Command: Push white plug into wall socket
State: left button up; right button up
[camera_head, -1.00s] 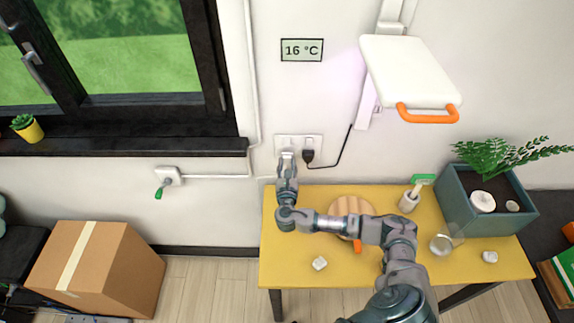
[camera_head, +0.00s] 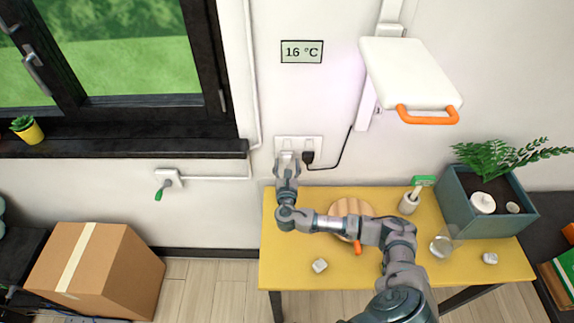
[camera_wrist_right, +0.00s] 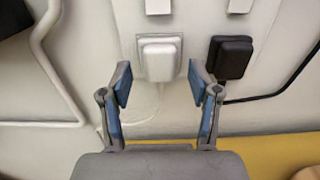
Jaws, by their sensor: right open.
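The white plug (camera_wrist_right: 160,59) sits at the left outlet of the white wall socket (camera_head: 313,143). In the right wrist view its body appears up against the socket; I cannot tell whether any gap is left behind it. My right gripper (camera_head: 287,160) is open just below the plug. In the right wrist view its two blue-padded fingers (camera_wrist_right: 161,84) stand apart, with nothing between the pads, and the plug is beyond their tips. In the head view the fingers partly cover the plug. My left gripper is not in view.
A black plug (camera_wrist_right: 230,58) with a black cable sits at the right outlet, close to my right fingertip. Below is a yellow table (camera_head: 285,255) with a round wooden board (camera_head: 347,208) and a planter (camera_head: 465,213). A white lamp (camera_head: 410,72) hangs at upper right.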

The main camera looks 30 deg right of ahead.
jog(key=v, duration=1.1)
jog(key=shift+s, duration=0.4)
jog(key=shift+a+f, duration=0.15)
